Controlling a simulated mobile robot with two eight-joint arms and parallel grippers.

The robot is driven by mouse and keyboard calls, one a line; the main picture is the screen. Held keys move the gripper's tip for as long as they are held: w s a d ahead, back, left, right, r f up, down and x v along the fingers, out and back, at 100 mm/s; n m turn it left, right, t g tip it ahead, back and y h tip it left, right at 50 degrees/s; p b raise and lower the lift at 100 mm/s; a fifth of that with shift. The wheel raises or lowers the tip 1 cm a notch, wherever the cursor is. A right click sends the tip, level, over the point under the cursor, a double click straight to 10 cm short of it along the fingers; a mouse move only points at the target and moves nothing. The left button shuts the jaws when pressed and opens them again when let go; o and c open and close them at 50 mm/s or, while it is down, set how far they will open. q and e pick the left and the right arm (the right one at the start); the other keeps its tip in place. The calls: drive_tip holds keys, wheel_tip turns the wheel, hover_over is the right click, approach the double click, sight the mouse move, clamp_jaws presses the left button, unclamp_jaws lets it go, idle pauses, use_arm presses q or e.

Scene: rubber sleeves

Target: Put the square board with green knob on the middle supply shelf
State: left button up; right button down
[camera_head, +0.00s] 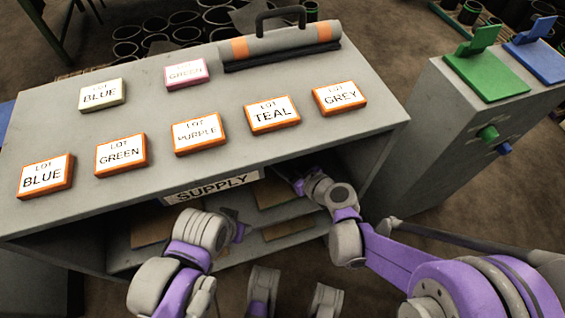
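The supply shelf unit (120,262) is the open-fronted grey cabinet under the worktop, marked by a SUPPLY sign (213,188). Brown flat boards show inside: one at the left (150,228), one at the upper right (275,192) and one lower right (288,229). I see no green knob on any of them, so I cannot tell which is the square board. My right gripper (290,180) reaches into the right part of the opening, near the upper right board. My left gripper (240,233) is at the front of the opening. Both fingertips are too small or hidden to read.
Labelled lot blocks (272,114) and a grey case with a handle (280,45) are on the worktop (230,80). A grey cabinet (430,150) at right carries green and blue stands, with a green knob (488,132) on its side. Black rings lie behind.

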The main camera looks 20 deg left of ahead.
drive_tip(key=shift+r, duration=0.1)
use_arm(q)
drive_tip(key=shift+f, duration=0.15)
use_arm(e)
drive_tip(key=shift+f, duration=0.2)
drive_tip(key=shift+c, duration=2)
unclamp_jaws()
drive_tip(key=shift+r, duration=0.15)
use_arm(q)
drive_tip(key=shift+r, duration=0.3)
use_arm(e)
drive_tip(key=shift+s+d+r, duration=0.1)
drive_tip(key=shift+d+r, duration=0.05)
drive_tip(key=shift+r, duration=0.05)
drive_tip(key=p+v, duration=0.2)
drive_tip(key=v, duration=0.9)
drive_tip(key=shift+s+d+r+p, duration=0.1)
drive_tip(key=shift+s+d+p, duration=0.05)
drive_tip(key=shift+d+p, duration=0.15)
use_arm(q)
drive_tip(key=r, duration=0.3)
drive_tip(key=shift+s, duration=0.2)
